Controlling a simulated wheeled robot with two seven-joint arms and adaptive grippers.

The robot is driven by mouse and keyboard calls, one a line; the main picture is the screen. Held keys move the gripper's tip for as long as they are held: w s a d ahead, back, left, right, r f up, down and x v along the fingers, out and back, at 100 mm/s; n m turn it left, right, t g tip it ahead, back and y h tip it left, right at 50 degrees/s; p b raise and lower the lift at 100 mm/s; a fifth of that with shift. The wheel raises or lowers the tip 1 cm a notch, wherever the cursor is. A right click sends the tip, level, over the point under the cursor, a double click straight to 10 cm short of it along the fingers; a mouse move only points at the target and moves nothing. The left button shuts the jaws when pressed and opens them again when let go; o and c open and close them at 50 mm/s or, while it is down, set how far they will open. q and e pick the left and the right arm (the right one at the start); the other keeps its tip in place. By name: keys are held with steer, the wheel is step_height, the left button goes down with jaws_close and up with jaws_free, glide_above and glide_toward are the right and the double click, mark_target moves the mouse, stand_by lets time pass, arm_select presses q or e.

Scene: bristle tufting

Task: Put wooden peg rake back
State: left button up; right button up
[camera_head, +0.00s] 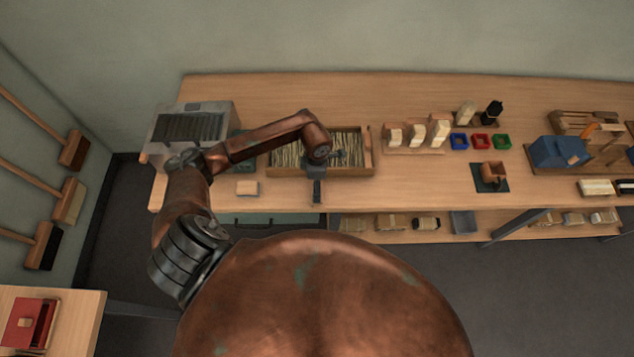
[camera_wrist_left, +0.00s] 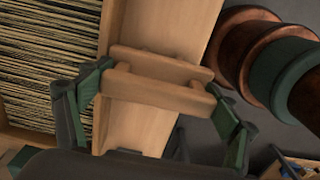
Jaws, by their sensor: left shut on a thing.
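The wooden peg rake (camera_wrist_left: 155,90) is a light brown piece with two parallel bars, seen in the left wrist view. My left gripper (camera_wrist_left: 158,103) is shut on it, with green-padded fingers at both ends of the piece. In the head view my left gripper (camera_head: 318,182) is at the front edge of the workbench, just in front of the wooden tray of bristles (camera_head: 369,150). The rake cannot be made out in the head view. In the left wrist view the bristles (camera_wrist_left: 45,70) lie left of the rake. My right gripper is not in view.
The workbench (camera_head: 270,90) holds a grey machine (camera_head: 190,125) at left and a small wooden block (camera_head: 247,188). Right of the tray are upright blocks (camera_head: 416,135), blue, red and green small bins (camera_head: 480,141), and a blue box (camera_head: 557,152). Brushes hang on the left wall.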

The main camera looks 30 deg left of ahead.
arm_select(q)
steer(key=shift+f, duration=0.2)
steer(key=o, duration=1.3)
steer(key=shift+c, duration=0.2)
steer(key=shift+r, duration=0.15)
step_height(320, 180, up, 12)
steer(key=shift+r+b, duration=0.1)
steer(key=shift+b, duration=0.55)
